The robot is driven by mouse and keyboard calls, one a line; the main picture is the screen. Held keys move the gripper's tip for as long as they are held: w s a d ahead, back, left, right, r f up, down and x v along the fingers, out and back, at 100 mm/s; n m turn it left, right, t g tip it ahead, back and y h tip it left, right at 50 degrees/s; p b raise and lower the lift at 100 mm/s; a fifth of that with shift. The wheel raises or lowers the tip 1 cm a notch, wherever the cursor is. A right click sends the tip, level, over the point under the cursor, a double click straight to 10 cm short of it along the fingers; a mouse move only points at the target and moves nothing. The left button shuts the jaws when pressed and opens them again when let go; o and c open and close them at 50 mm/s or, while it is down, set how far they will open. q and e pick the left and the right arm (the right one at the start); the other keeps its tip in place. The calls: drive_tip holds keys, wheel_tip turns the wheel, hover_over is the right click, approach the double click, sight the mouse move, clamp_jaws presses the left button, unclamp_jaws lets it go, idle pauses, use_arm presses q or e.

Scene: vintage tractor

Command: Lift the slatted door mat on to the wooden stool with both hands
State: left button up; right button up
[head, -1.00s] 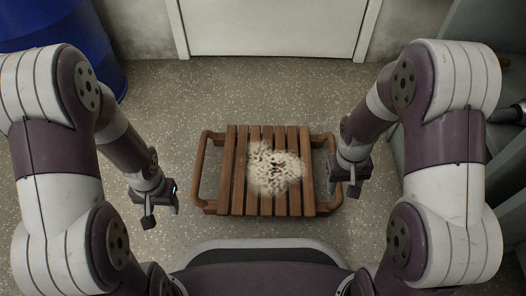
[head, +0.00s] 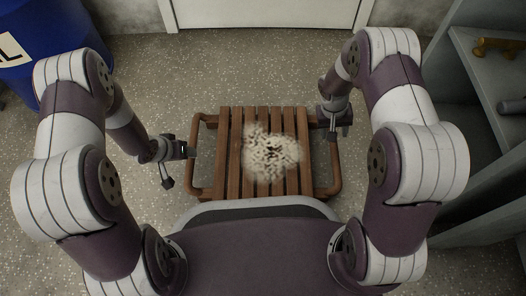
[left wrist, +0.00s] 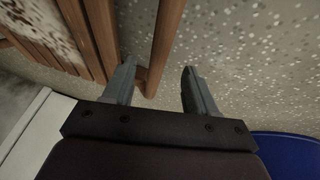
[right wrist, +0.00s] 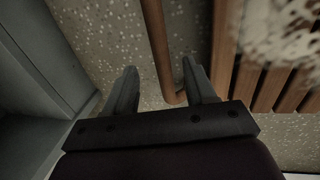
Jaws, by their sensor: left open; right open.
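The slatted door mat (head: 236,160), brown wood with a loop handle on each side, lies in front of my base. A pale speckled patch (head: 272,152) covers its middle. My left gripper (head: 180,167) is open beside the left handle (head: 191,160). In the left wrist view that rail (left wrist: 166,40) shows between the open fingers (left wrist: 155,75). My right gripper (head: 334,131) is open over the far part of the right handle (head: 336,170). In the right wrist view that rail (right wrist: 157,45) shows between the fingers (right wrist: 160,75). I cannot make out a separate stool.
A blue barrel (head: 65,35) stands at the far left. A pale door panel (head: 260,12) is at the back. A grey shelf unit (head: 475,90) with a brass-coloured item (head: 497,45) stands close on the right. Speckled floor around the mat is clear.

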sight(334, 144)
use_arm(q)
drive_tip(key=x, duration=0.9)
use_arm(e)
drive_tip(key=f, duration=0.3)
drive_tip(key=d+f, duration=0.1)
drive_tip(key=f, duration=0.4)
drive_tip(key=shift+d+f, duration=0.35)
drive_tip(key=shift+d, duration=0.05)
use_arm(q)
drive_tip(key=shift+r, duration=0.1)
clamp_jaws()
use_arm(e)
clamp_jaws()
